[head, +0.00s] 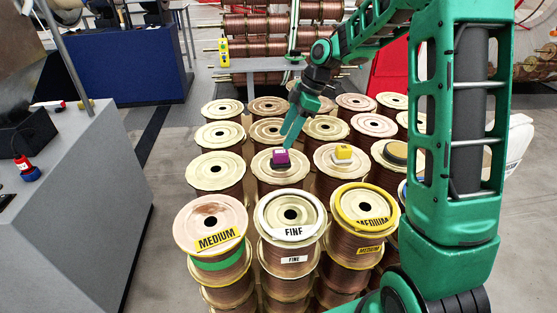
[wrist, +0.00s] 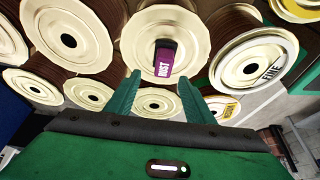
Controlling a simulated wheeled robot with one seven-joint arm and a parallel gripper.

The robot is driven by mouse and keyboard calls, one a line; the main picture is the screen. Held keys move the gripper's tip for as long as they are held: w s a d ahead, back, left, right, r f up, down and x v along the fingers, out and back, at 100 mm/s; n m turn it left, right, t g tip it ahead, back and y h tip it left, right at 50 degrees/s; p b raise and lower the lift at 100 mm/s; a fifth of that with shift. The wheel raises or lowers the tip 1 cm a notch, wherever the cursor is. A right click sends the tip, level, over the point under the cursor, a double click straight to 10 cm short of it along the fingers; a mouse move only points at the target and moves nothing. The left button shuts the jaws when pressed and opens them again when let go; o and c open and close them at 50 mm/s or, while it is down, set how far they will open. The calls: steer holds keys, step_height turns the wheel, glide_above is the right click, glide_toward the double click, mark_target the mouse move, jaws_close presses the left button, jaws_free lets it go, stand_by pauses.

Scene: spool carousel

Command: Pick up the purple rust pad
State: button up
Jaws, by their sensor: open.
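The purple rust pad (head: 281,160) lies on the top flange of a copper wire spool (head: 263,172) in the row behind the labelled spools. In the wrist view the purple pad (wrist: 165,59) shows white "RUST" lettering and covers the middle of its spool's flange. My gripper (head: 290,138) is above and just behind the pad in the head view. In the wrist view my gripper (wrist: 160,90) has its two green fingers spread apart, with nothing between them, and the pad is beyond the fingertips. Whether a fingertip touches the pad cannot be told.
A yellow pad (head: 343,153) sits on the spool to the right. Front spools carry labels, including FINE (head: 293,233) and MEDIUM (head: 215,240). Spools stand close together in rows. A grey bench (head: 90,220) is at the left, with open floor between it and the spools.

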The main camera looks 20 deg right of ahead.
mark_target(281, 151)
steer(key=shift+s+d+x, duration=0.1)
steer(key=shift+x, duration=1.75)
steer(key=shift+s+d+x, duration=0.15)
steer(key=shift+x, duration=1.7)
steer(key=c, duration=0.9)
